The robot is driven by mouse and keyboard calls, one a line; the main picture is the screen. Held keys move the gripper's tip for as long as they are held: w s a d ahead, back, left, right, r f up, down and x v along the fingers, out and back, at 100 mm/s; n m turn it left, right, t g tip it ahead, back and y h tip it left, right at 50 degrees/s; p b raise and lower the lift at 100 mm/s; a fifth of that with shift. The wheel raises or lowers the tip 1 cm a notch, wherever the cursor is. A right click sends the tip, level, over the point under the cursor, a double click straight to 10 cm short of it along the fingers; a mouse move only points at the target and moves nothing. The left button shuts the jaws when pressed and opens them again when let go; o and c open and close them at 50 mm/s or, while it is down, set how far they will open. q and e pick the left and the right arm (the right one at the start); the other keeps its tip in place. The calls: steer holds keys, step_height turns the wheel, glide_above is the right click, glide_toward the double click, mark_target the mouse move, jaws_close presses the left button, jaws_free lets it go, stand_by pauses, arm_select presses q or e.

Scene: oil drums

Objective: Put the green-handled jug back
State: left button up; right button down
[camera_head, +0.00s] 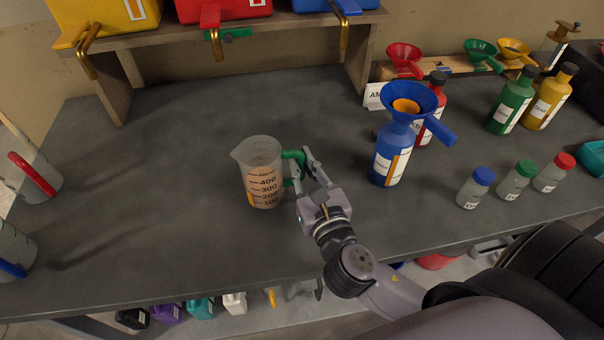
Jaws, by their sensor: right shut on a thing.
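My right gripper (298,170) comes from the lower right and is shut on the jug's green handle, which is partly hidden by the fingers. My left gripper is out of view.
A blue bottle (388,163) with a blue funnel (425,97) stands right of my gripper. Small capped bottles (476,190) stand further right. Red-handled (36,177) and blue-handled (12,250) jugs are at the left edge. A shelf (180,38) with coloured containers stands behind. The worktop left of the jug is clear.

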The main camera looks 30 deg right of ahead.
steer(key=shift+f, duration=1.05)
steer(key=shift+f, duration=0.1)
steer(key=c, duration=1.6)
jaws_free()
steer(key=shift+c, duration=0.2)
steer(key=shift+s, duration=0.15)
steer(key=s+b, duration=0.1)
steer(key=s, duration=0.2)
steer(key=s+a, duration=0.1)
steer(key=s, duration=0.2)
steer(key=s+b, duration=0.1)
steer(key=s, duration=0.2)
steer(key=shift+s+a+b, duration=0.15)
steer(key=shift+s+b, duration=0.15)
steer(key=shift+s, duration=0.05)
steer(key=shift+s+a, duration=0.15)
steer(key=shift+s, duration=0.85)
